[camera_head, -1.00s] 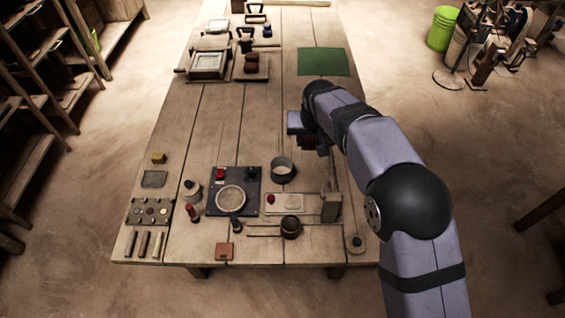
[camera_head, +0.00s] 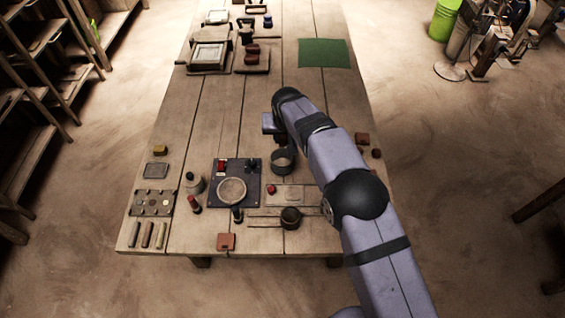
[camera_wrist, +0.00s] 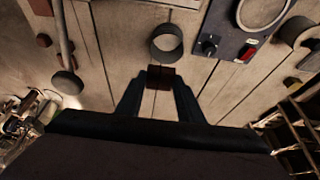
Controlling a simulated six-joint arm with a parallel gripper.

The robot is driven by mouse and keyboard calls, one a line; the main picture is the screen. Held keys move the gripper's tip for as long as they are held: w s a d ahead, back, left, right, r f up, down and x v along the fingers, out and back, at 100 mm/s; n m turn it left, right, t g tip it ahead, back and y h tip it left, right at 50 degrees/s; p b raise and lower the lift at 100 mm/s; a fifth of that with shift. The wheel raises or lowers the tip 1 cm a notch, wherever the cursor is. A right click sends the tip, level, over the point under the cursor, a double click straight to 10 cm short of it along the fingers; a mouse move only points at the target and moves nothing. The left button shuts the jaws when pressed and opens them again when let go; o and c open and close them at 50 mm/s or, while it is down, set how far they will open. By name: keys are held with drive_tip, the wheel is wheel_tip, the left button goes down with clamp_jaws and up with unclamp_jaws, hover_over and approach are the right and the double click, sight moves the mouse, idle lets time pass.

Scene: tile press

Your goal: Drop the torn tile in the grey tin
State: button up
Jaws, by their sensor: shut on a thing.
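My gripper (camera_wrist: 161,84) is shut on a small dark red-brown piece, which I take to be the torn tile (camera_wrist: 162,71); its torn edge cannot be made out. The grey tin (camera_wrist: 167,43), a round open can, lies just beyond the fingertips in the wrist view. In the head view the tin (camera_head: 282,162) stands upright on the table, right of the dark panel.
The dark panel (camera_head: 221,201) with a round plate and knobs is left of the tin. A small dark pot (camera_head: 291,219) and a flat board (camera_head: 300,191) are nearer the front. An orange-brown tile (camera_head: 226,241) lies at the front edge. The green mat (camera_head: 323,58) is far back.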

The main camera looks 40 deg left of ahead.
drive_tip(key=shift+f+b, duration=1.05)
drive_tip(key=shift+f, duration=1.45)
drive_tip(key=o, duration=1.1)
drive_tip(key=shift+o, duration=0.2)
drive_tip(key=shift+d+r, duration=0.1)
drive_tip(key=b+v, duration=0.2)
drive_tip(key=v, duration=0.5)
